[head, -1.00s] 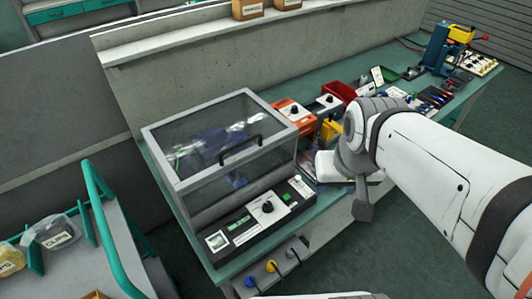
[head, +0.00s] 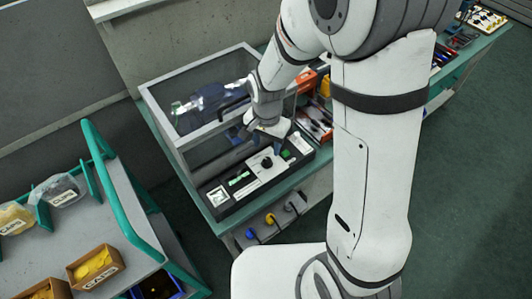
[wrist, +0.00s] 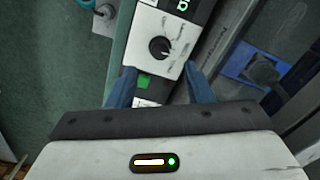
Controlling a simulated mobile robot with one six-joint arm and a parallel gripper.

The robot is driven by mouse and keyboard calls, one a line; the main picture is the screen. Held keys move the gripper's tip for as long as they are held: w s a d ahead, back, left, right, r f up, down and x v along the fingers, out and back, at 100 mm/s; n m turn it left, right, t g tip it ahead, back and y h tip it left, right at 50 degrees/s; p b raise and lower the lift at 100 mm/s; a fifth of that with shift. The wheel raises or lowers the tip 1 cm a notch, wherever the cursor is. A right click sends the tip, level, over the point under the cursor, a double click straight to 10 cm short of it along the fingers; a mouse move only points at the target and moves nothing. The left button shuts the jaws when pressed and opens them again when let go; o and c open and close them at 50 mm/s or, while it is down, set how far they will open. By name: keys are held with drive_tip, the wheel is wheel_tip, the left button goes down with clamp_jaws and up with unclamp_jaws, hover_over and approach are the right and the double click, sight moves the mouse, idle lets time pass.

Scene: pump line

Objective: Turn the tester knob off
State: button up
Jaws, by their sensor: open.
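The tester knob (head: 267,162) is black and round on a white plate on the tester's front panel (head: 225,207). In the wrist view the knob (wrist: 159,47) sits just beyond my fingertips, roughly centred between them. My gripper (wrist: 160,78) is open and empty, with blue fingers apart on either side. In the head view my gripper (head: 281,146) hangs just above the panel, to the right of the knob. A green button (wrist: 144,80) lies between the fingers in the wrist view. Which label the knob points at is too small to read.
The tester's clear-sided hood (head: 205,90) stands behind the panel, with a handle on its front. A grey cart (head: 85,225) with a green rail stands at left, holding boxes.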

sight(267, 160)
wheel_tip(267, 160, down, 7)
drive_tip(key=shift+f+p, duration=0.15)
drive_tip(key=shift+p, duration=0.25)
